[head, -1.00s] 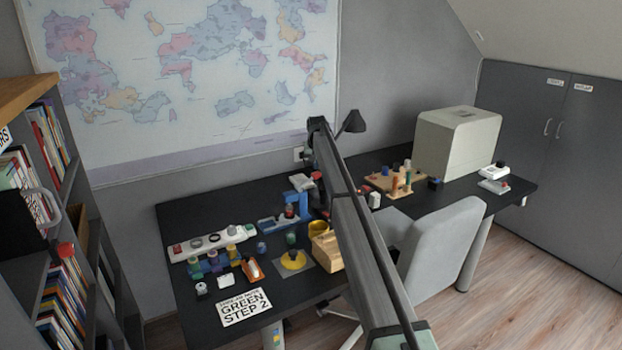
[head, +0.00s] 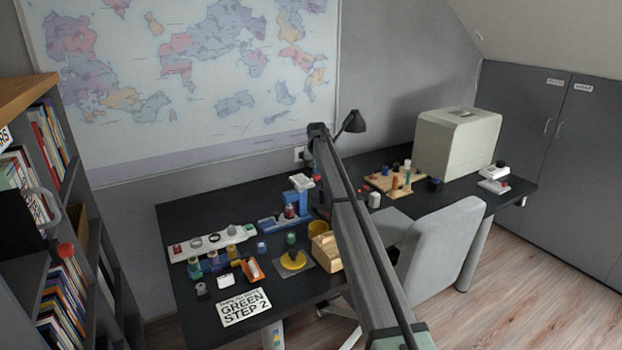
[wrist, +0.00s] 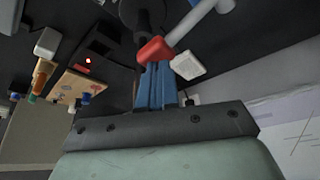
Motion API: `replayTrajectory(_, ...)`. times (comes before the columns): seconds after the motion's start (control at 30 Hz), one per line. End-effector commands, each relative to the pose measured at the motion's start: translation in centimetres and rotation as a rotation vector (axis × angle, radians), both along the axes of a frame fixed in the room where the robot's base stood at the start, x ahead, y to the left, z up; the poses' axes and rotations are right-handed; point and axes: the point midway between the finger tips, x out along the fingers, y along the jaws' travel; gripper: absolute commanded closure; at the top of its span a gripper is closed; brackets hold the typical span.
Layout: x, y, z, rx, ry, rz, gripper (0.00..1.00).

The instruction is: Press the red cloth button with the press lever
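A blue press stand (head: 299,204) is on the desk just left of my arm in the head view. A small red part (head: 290,213) shows in it; I cannot tell whether that is the cloth button. In the wrist view a pale grey lever (wrist: 198,22) with a red end (wrist: 155,50) comes in from the top right. My gripper (wrist: 157,70) has blue fingers that lie close together, and they look shut. The red end overlaps their tips; I cannot tell whether they touch. My arm hides the gripper in the head view.
A black lamp (head: 352,122) stands close behind my arm. A wooden peg board (head: 385,184) and a large beige box (head: 458,143) are to the right. A yellow button (head: 293,260), a tan block (head: 327,252) and a "GREEN STEP 2" card (head: 245,306) lie in front.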

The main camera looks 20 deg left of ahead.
Motion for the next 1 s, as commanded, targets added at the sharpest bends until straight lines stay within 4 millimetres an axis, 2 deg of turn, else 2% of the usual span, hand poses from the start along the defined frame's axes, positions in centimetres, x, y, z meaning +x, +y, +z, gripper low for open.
replayTrajectory(1.0,-0.2,0.1,-2.8,0.001,0.004,0.001,1.00)
